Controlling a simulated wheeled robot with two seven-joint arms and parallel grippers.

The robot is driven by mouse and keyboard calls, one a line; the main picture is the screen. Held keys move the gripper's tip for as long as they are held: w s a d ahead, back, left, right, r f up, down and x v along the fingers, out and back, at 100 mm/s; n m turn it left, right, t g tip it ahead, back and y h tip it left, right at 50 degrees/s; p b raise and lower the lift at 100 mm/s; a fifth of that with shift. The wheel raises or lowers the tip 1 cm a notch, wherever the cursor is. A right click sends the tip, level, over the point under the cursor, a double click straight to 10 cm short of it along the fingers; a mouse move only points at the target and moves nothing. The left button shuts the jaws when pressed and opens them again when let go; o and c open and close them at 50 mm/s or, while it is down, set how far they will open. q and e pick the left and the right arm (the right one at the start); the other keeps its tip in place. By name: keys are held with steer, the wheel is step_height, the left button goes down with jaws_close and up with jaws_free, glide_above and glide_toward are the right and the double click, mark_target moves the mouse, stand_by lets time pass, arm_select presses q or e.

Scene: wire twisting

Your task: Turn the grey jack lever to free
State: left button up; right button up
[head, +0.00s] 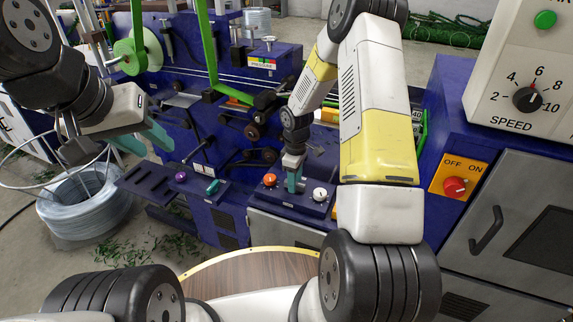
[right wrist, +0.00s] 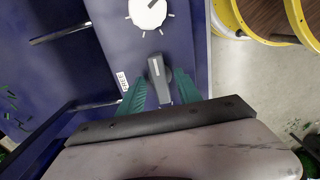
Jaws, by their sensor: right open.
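The grey jack lever (right wrist: 158,78) sits on a blue panel, between the two teal fingers of my right gripper (right wrist: 160,92) in the right wrist view. The fingers are open, one on each side of the lever; I cannot tell whether either touches it. In the head view my right gripper (head: 293,182) points down at the blue control panel (head: 300,203), between an orange knob (head: 270,180) and a white knob (head: 320,194), and hides the lever. My left gripper (head: 142,143) is open and empty in the air at the left.
The white knob (right wrist: 147,12) is close to the lever. A panel with a purple knob (head: 181,177) and a teal lever (head: 213,187) lies left. A coil of wire (head: 85,205) stands on the floor at left. A red switch (head: 454,187) is at right.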

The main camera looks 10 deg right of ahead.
step_height(320, 180, up, 8)
steer(key=shift+f, duration=0.15)
stand_by(0.4)
steer(key=s+r+m+t, duration=0.25)
steer(key=s+r, duration=0.25)
steer(key=r, duration=0.5)
steer(key=s+r+m+t, duration=0.1)
steer(key=s+r+m, duration=0.3)
steer(key=r, duration=0.7)
steer(key=s+a+r+m+t+y, duration=0.1)
steer(key=s+r+m, duration=0.1)
steer(key=s, duration=0.5)
steer(key=s+a+r+m+t+y, duration=0.1)
steer(key=s+r+m, duration=0.1)
steer(key=s+r, duration=0.3)
steer(key=s, duration=0.3)
steer(key=shift+s+a+t, duration=0.2)
steer(key=shift+s+t, duration=0.1)
steer(key=shift+t, duration=0.05)
